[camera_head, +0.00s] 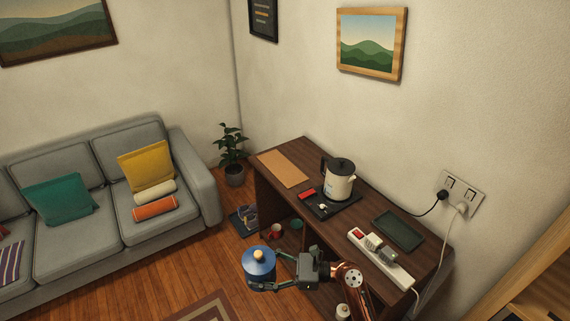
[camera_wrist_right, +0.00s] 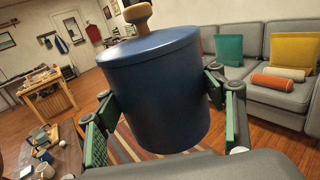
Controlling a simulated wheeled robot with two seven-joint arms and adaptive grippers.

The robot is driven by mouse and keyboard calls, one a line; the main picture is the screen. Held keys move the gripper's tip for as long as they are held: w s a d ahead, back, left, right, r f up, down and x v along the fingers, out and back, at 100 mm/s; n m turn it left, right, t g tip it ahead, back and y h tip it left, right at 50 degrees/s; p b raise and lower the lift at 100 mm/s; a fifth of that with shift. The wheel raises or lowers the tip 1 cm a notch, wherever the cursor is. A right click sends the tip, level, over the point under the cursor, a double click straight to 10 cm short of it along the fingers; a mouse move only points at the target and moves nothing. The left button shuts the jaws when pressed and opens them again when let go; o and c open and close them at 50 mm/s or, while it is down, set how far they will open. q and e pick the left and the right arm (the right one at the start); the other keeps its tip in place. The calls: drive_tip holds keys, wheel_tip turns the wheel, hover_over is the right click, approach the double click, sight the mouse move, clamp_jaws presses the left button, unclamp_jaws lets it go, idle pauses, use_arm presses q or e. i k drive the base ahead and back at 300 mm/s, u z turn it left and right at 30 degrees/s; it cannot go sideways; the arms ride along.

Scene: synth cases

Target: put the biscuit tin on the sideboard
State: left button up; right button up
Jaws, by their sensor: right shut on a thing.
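The biscuit tin (camera_head: 259,266) is a blue round tin with a lid and a light wooden knob. My right gripper (camera_head: 273,271) is shut on its sides and holds it in the air, in front of the sideboard (camera_head: 313,160). In the right wrist view the tin (camera_wrist_right: 155,95) sits between the two green-padded fingers, tilted in the picture. The sideboard is dark wood with an open shelf below its top. My left gripper is not in view.
On the sideboard stand a kettle (camera_head: 340,185) on a black base, a tan mat (camera_head: 283,168), a dark tray (camera_head: 397,230) and a power strip (camera_head: 385,264) with plugs. The mat end is otherwise clear. A grey sofa (camera_head: 115,238) and a plant (camera_head: 234,150) stand left.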

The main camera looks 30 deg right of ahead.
sight(318, 162)
drive_tip(key=i, duration=3.1)
drive_tip(key=z, duration=1.2)
